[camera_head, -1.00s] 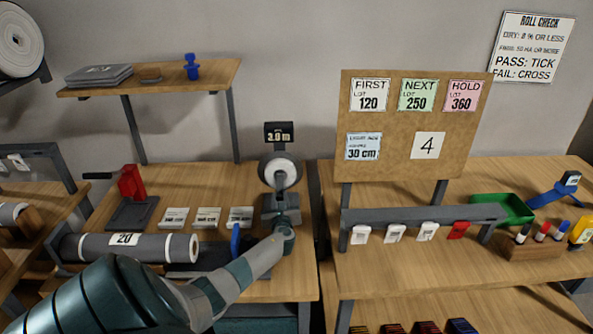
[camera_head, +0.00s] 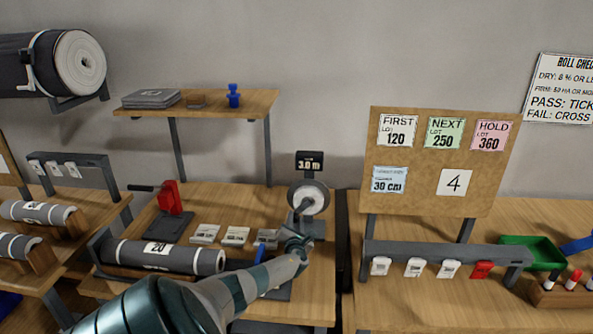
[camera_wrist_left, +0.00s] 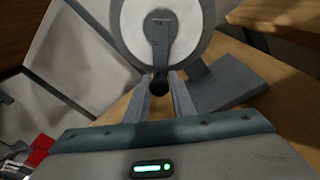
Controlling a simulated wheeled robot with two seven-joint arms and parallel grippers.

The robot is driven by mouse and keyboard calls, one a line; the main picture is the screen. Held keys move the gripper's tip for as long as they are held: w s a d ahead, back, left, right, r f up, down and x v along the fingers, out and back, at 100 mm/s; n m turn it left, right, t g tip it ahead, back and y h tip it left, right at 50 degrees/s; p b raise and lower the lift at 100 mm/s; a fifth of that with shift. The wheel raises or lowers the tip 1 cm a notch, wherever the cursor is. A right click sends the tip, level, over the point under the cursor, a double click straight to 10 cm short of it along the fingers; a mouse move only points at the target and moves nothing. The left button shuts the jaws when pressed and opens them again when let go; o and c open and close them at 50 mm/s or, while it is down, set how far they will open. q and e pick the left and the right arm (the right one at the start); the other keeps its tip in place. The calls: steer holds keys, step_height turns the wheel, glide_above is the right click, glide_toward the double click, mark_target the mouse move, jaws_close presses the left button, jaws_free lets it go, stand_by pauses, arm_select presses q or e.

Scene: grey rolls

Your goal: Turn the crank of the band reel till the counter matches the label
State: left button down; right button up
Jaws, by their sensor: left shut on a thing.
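The band reel (camera_head: 322,199) is a pale disc on a grey stand at the right end of the middle bench. Its counter (camera_head: 310,162) above reads 3.0 m. In the left wrist view the reel (camera_wrist_left: 120,15) fills the top, and its grey crank arm (camera_wrist_left: 160,42) points down to a dark knob (camera_wrist_left: 160,87). My left gripper (camera_head: 300,212) is in front of the reel's lower part; its fingers (camera_wrist_left: 162,98) are on either side of the knob, shut on it. Small white cards (camera_head: 235,235) lie left of the reel; their print is too small to read.
A grey roll marked 20 (camera_head: 130,254) and a red tool with a black handle (camera_head: 170,198) are at left on the bench. A shelf (camera_head: 190,108) hangs behind. A board (camera_head: 420,200) with lot notes and a rail (camera_head: 440,253) of tags stand at right.

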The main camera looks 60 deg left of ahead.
arm_select(q)
steer(key=shift+a+r, duration=0.15)
steer(key=shift+r, duration=0.05)
arm_select(e)
steer(key=shift+d, duration=0.4)
arm_select(q)
steer(key=c, duration=1.5)
jaws_free()
steer(key=shift+c, duration=0.2)
steer(key=shift+s+d+f, duration=0.1)
steer(key=shift+d, duration=0.1)
steer(key=shift+p+v, duration=0.4)
steer(key=shift+v, duration=0.45)
steer(key=v, duration=1.4)
steer(key=shift+s+f, duration=0.1)
steer(key=shift+f, duration=0.05)
steer(key=shift+s+d, duration=0.3)
steer(key=shift+d, duration=0.15)
arm_select(e)
steer(key=shift+a+r, duration=0.35)
steer(key=shift+a, duration=0.05)
